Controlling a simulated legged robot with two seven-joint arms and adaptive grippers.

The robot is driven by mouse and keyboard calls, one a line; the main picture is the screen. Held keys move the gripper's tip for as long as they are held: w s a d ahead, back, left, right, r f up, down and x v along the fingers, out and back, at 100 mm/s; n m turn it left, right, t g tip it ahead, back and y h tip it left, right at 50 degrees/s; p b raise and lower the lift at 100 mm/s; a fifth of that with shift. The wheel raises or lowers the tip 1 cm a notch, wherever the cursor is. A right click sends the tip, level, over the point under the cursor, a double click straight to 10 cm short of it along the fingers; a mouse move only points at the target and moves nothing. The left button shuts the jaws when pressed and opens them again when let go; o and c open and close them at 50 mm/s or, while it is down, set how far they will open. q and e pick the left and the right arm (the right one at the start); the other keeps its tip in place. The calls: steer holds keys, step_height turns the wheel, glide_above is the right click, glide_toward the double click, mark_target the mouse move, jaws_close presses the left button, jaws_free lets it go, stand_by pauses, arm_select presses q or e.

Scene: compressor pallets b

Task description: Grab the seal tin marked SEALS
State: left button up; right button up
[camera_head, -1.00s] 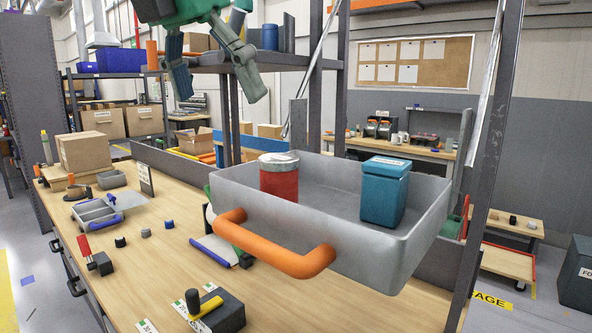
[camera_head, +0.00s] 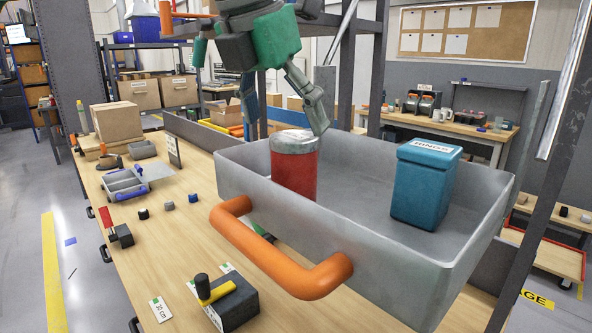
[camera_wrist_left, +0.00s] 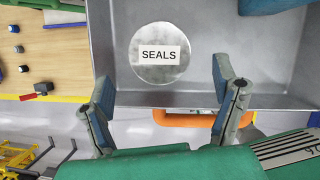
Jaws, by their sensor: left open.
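The seal tin (camera_head: 295,172) is a red cylinder with a silver lid, upright in the left part of a grey tray (camera_head: 350,262). In the left wrist view its round lid (camera_wrist_left: 160,73) carries a white label reading SEALS. My left gripper (camera_head: 285,127) is open and empty, with its fingers pointing down around the upper end of the tin in the head view. In the wrist view the lid lies ahead of the gap between the two fingers (camera_wrist_left: 164,88). I cannot tell whether a finger touches the tin. My right gripper is not in view.
A blue square tin (camera_head: 425,190) with a white label stands right of the red tin in the tray. The tray has an orange front handle (camera_head: 270,255). Dark shelf posts (camera_head: 368,70) rise behind. The wooden bench (camera_head: 170,240) holds small parts and a cardboard box (camera_head: 117,122).

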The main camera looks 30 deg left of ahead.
mark_target(292, 136)
arm_select(q)
steer(key=shift+f, duration=0.25)
steer(key=x, duration=0.2)
steer(key=w+x, duration=0.1)
steer(key=x, duration=0.1)
steer(key=shift+d+f, duration=0.1)
steer(key=shift+s, duration=0.15)
steer(key=c, duration=1.4)
steer(key=shift+c, duration=0.2)
